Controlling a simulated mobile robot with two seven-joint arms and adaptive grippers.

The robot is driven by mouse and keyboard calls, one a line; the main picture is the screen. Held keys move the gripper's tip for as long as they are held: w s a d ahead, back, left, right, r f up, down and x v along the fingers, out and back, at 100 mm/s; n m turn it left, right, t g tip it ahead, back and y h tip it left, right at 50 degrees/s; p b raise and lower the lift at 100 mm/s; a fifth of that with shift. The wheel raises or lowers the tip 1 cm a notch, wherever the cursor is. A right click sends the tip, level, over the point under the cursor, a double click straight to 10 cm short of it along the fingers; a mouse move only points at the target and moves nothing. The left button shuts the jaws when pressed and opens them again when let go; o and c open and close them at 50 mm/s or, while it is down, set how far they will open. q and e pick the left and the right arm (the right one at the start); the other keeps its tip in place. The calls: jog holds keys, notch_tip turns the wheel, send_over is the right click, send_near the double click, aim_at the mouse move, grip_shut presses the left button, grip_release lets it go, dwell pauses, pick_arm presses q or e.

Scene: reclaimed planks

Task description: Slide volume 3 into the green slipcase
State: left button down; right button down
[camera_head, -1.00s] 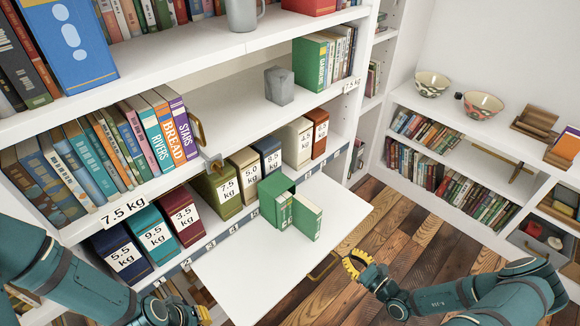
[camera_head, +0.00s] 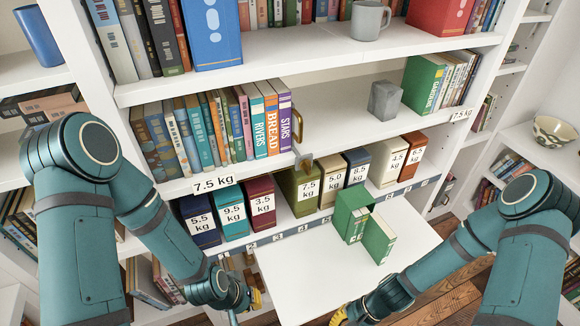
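A green slipcase (camera_head: 344,202) stands on the white pull-out board (camera_head: 300,278), with green spines (camera_head: 357,229) showing at its front. A separate green book (camera_head: 379,241) stands upright just to its right, partly out in front; its volume number is too small to read. My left gripper (camera_head: 256,298), with yellow fingertips, is low at the board's left front edge. My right gripper (camera_head: 338,316) is at the board's front edge, partly cut off by the picture's bottom. Both are apart from the book and slipcase. Neither gripper's opening shows clearly.
Behind the board stands a row of weight-labelled boxes, including an olive one (camera_head: 299,190) and a red one (camera_head: 259,203). Above are a shelf of books (camera_head: 266,118) and a grey block (camera_head: 384,100). The board's front half is clear.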

jog(key=c, duration=1.5)
grip_release()
jog(key=w+a+r+n+t+h, duration=0.1)
jog(key=r+n, duration=0.1)
jog(key=w+a+r+n+t+h, duration=0.1)
jog(key=n, duration=0.1)
jog(key=w+a+r+n+t+h, duration=0.1)
jog(key=w+r+n, duration=0.1)
jog(key=shift+r, duration=0.3)
jog(key=o, duration=0.9)
jog(key=shift+w+a+r+n+t, duration=0.1)
jog(key=shift+a+r+n+t, duration=0.1)
jog(key=shift+n+t, duration=0.1)
jog(key=m+t+y+b, duration=0.2)
jog(key=m+t+b, duration=0.65)
jog(key=m, duration=2.15)
send_near(393, 243)
notch_tip(393, 243, down, 3)
jog(key=a+t+p, duration=0.1)
jog(key=t+p, duration=0.2)
jog(key=b+x, duration=0.1)
jog(key=x, duration=0.7)
jog(key=shift+a+r, duration=0.1)
jog(key=shift+r, duration=0.1)
jog(key=shift+b+x, duration=0.5)
jog(key=shift+x, duration=2.15)
